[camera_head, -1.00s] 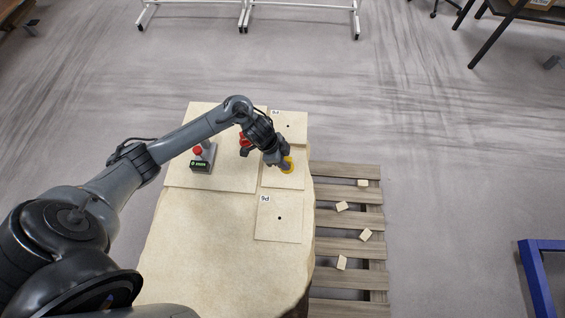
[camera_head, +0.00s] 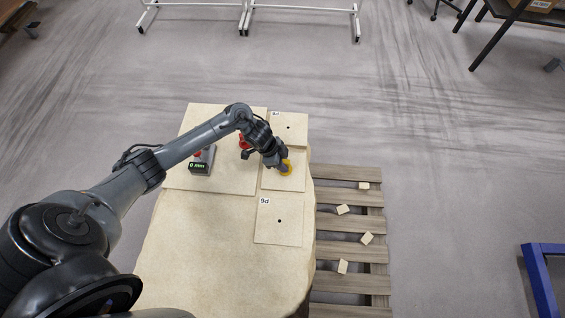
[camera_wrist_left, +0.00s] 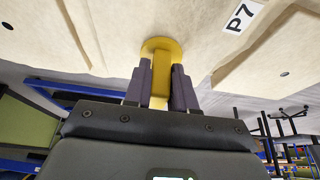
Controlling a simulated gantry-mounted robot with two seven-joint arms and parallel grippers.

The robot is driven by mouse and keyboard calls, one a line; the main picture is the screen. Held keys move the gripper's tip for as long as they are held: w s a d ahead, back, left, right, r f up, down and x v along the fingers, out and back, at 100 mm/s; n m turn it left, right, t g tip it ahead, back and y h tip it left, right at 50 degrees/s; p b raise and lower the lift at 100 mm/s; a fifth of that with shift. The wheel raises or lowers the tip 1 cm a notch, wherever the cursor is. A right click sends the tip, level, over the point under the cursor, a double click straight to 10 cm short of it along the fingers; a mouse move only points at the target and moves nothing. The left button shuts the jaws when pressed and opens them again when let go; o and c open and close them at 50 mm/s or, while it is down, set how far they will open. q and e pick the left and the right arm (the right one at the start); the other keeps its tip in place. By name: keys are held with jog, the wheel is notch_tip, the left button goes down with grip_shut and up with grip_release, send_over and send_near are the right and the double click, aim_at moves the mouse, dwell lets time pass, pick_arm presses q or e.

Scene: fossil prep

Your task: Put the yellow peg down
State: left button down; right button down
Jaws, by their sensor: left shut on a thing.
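The yellow peg (camera_head: 286,168) is at my left gripper (camera_head: 281,163) over the middle square board (camera_head: 284,183) on the right side of the pale table. In the left wrist view, the left gripper (camera_wrist_left: 160,92) is shut on the stem of the yellow peg (camera_wrist_left: 161,48), and its wide round end is toward the board surface. I cannot tell whether the peg touches the board. A label reading P7 (camera_wrist_left: 240,17) shows beside it in the wrist view. My right gripper is not in view.
Two more boards with dark holes lie behind (camera_head: 289,128) and in front (camera_head: 279,221). A wooden pallet (camera_head: 349,222) with several small blocks is right of the table. The table's front is clear.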

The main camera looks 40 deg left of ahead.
pick_arm(q)
jog(key=shift+f, duration=0.1)
jog(key=c, duration=0.9)
grip_release()
